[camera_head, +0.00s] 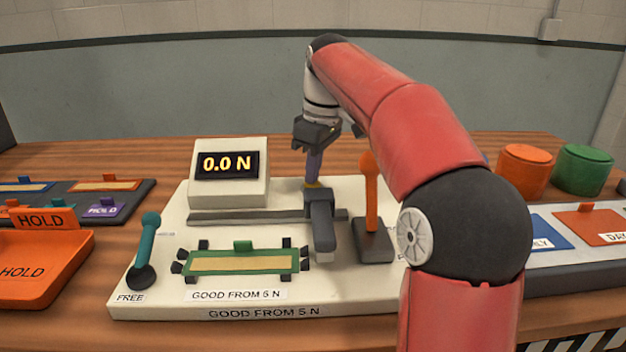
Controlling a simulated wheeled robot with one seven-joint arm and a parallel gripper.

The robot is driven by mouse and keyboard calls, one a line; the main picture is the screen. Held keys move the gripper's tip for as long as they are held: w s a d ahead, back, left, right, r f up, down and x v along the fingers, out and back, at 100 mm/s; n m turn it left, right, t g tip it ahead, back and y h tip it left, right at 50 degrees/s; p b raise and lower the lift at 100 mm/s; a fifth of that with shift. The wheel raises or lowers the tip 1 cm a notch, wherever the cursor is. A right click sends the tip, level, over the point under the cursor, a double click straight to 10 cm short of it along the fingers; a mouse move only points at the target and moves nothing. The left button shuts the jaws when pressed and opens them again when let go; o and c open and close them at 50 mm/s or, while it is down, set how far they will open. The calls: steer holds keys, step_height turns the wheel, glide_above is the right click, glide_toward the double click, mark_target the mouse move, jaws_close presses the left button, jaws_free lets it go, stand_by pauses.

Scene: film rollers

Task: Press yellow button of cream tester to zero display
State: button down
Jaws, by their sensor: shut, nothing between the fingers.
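The cream tester (183,222) stands in the middle of the table. A green-framed strip (240,263) lies on the tester's front between dark holders.
An orange lever (371,195) stands close right of my gripper, and a grey carriage (321,220) sits in front. A teal lever (150,240) stands at front left. An orange HOLD tray (45,265) lies left. Orange (524,172) and green (583,170) containers stand back right.

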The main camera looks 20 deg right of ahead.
steer(key=shift+r+p, duration=1.85)
steer(key=shift+r, duration=3.05)
steer(key=shift+s, duration=0.1)
